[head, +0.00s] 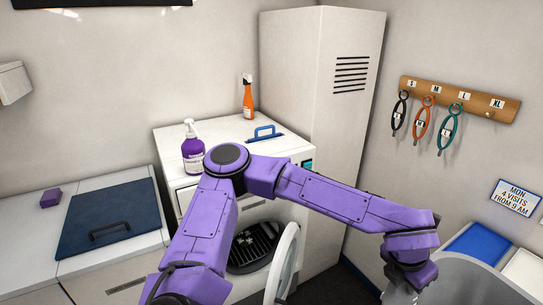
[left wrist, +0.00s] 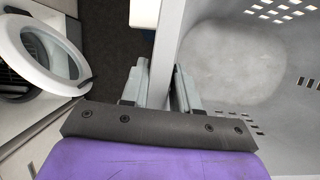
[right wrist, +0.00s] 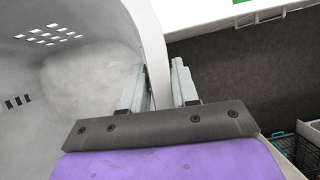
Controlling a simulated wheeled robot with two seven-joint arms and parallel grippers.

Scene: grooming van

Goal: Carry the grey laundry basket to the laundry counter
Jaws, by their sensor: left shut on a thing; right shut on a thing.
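The grey laundry basket (head: 465,285) is at the lower right of the head view, cut off by the frame edge. My left gripper (head: 402,288) is at its left rim. In the left wrist view the fingers (left wrist: 160,85) are closed on either side of the rim (left wrist: 163,50). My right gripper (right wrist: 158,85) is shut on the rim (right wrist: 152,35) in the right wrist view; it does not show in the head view. The basket's visible inside (left wrist: 235,60) looks empty. A white counter (head: 95,185) with a blue handled panel stands at the left; I cannot tell whether it is the laundry counter.
A front-loading machine stands mid-view, its round door (head: 284,262) open; the door also shows in the left wrist view (left wrist: 75,75). A purple bottle (head: 193,150) and an orange spray bottle (head: 248,98) stand on top. A tall cabinet (head: 325,100) is behind. Dark floor (right wrist: 225,75) shows beside the basket.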

